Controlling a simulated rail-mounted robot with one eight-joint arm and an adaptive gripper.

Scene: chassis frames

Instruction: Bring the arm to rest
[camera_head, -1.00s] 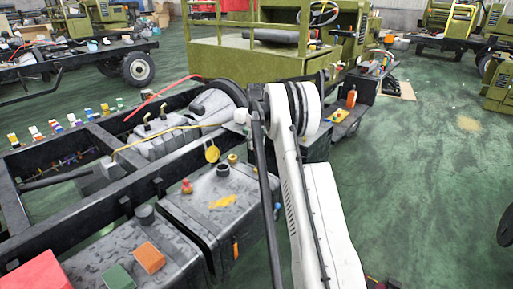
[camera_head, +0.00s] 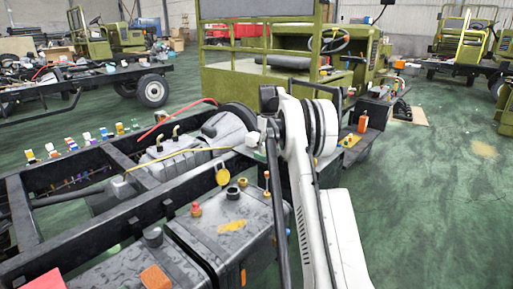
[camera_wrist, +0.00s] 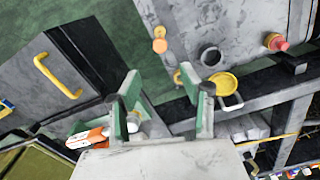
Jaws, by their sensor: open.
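My white arm (camera_head: 305,160) reaches up from the bottom middle of the head view, beside the chassis frame (camera_head: 125,202). In that view its far end and the gripper are hidden behind the arm. In the wrist view my gripper (camera_wrist: 168,95) is open, with its two green-and-grey fingers apart and nothing seen between them. Past the fingers are a grey tank (camera_wrist: 225,25) and a yellow cap (camera_wrist: 224,83). The tank (camera_head: 225,222) also shows in the head view, left of the arm.
An orange bottle (camera_head: 362,122) stands on a dark cart right of the arm. A green cab (camera_head: 262,88) stands behind. The green floor (camera_head: 440,190) at right is clear.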

